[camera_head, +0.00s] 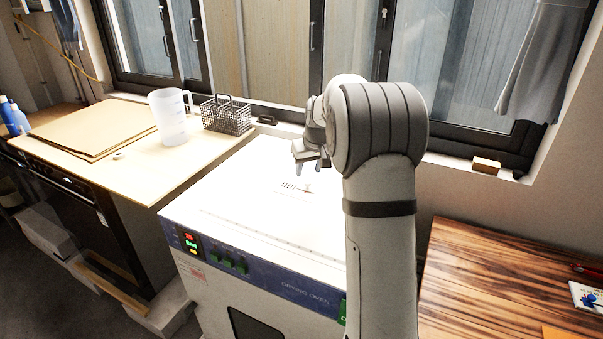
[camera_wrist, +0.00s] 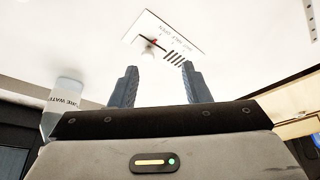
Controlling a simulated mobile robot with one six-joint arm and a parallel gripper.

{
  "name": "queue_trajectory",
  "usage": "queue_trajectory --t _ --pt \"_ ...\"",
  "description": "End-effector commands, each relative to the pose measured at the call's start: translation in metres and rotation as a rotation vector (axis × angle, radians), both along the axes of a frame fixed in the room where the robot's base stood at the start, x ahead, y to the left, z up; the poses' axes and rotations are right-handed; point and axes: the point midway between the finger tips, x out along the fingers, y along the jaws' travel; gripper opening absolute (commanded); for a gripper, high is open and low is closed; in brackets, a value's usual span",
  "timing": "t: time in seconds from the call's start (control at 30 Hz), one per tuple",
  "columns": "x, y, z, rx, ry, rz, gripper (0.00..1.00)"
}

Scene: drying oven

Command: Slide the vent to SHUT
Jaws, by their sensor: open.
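The drying oven (camera_head: 250,225) is a white box with a blue front panel. On its top is a small vent plate with dark slots (camera_head: 298,188), partly behind my gripper and arm in the head view. My gripper (camera_head: 312,168) is above the oven top near the vent. In the wrist view its two dark fingers (camera_wrist: 158,85) are apart and empty, with the vent ahead of them. The knob's exact setting is too small to read.
A bench (camera_head: 130,165) at left holds a clear jug (camera_head: 170,118), a wire basket (camera_head: 228,117) and brown boards (camera_head: 90,130). A window is behind. A wooden table (camera_head: 490,285) stands at right.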

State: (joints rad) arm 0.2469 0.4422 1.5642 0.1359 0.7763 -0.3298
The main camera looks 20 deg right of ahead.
Motion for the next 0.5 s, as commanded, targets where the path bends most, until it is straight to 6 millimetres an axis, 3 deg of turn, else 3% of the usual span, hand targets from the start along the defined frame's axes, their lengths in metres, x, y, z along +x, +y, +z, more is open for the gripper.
queue_trajectory --t 0.1,0.2,0.5 --pt "0.022 -0.016 -0.009 -0.002 -0.01 -0.004 0.43" --pt "0.031 -0.023 -0.015 -0.004 -0.015 -0.004 0.43" --pt "0.047 -0.024 -0.052 -0.004 -0.014 -0.005 0.43"
